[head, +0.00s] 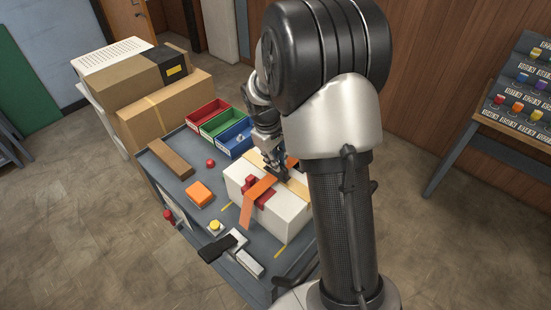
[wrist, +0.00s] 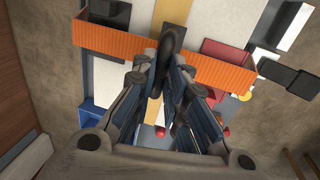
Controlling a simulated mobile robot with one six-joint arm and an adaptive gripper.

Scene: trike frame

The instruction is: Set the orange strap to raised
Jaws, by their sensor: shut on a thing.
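The orange strap (head: 260,188) runs across the top of a white box (head: 275,213). Its near end hangs over the box's front side. In the wrist view the strap (wrist: 115,45) spans the box (wrist: 215,20) and shows on both sides of my fingertips. My gripper (head: 281,172) is above the box top, with its fingers (wrist: 172,50) closed together on the strap near its middle. The fingertips hide the pinched part. A dark red buckle-like piece (head: 261,193) sits by the strap on the box; it also shows in the wrist view (wrist: 224,50).
Red (head: 207,115), green (head: 219,123) and blue (head: 236,138) bins stand behind the box. Cardboard boxes (head: 165,108) stand at the back left.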

